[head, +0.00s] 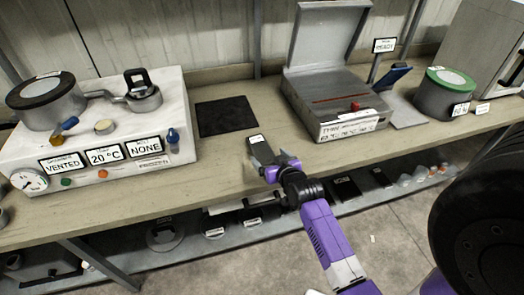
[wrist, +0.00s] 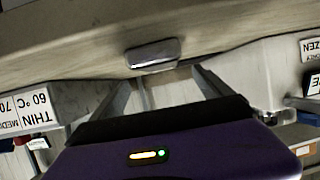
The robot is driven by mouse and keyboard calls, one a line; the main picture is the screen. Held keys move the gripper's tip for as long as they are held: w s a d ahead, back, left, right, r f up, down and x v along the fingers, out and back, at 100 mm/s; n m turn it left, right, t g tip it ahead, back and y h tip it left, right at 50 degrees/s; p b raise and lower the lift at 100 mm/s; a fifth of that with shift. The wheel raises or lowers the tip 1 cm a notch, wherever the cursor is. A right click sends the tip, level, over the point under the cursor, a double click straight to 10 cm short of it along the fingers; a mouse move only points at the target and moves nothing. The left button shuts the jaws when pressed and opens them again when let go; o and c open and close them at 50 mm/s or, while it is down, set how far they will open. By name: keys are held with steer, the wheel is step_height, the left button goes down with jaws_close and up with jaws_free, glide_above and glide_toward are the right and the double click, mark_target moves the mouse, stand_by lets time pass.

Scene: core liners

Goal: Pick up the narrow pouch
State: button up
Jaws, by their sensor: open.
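A small, narrow grey item, apparently the pouch, shows in the wrist view (wrist: 153,54) just beyond the fingertips and roughly between them. In the head view, a dark, narrow piece with a small white label (head: 261,150) lies at the bench's front part, right at my gripper; I take it for the same thing. My gripper (wrist: 165,82) is open, with its two fingers apart and nothing visible between them. In the head view my gripper (head: 271,168) is at the bench's front edge, partly hiding the near end of the dark piece.
A white instrument (head: 100,135) stands left on the bench (head: 215,165), with a black mat (head: 226,116) beside it. An open-lidded grey box (head: 335,108) stands to the right, then a green-topped canister (head: 445,92). A lower shelf (head: 190,247) holds several dark items.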

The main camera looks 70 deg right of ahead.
mark_target(262, 149)
steer(key=shift+p+x, duration=0.65)
steer(key=shift+x, duration=3.15)
steer(key=c, duration=1.5)
steer(key=shift+c, duration=0.2)
steer(key=shift+r, duration=0.15)
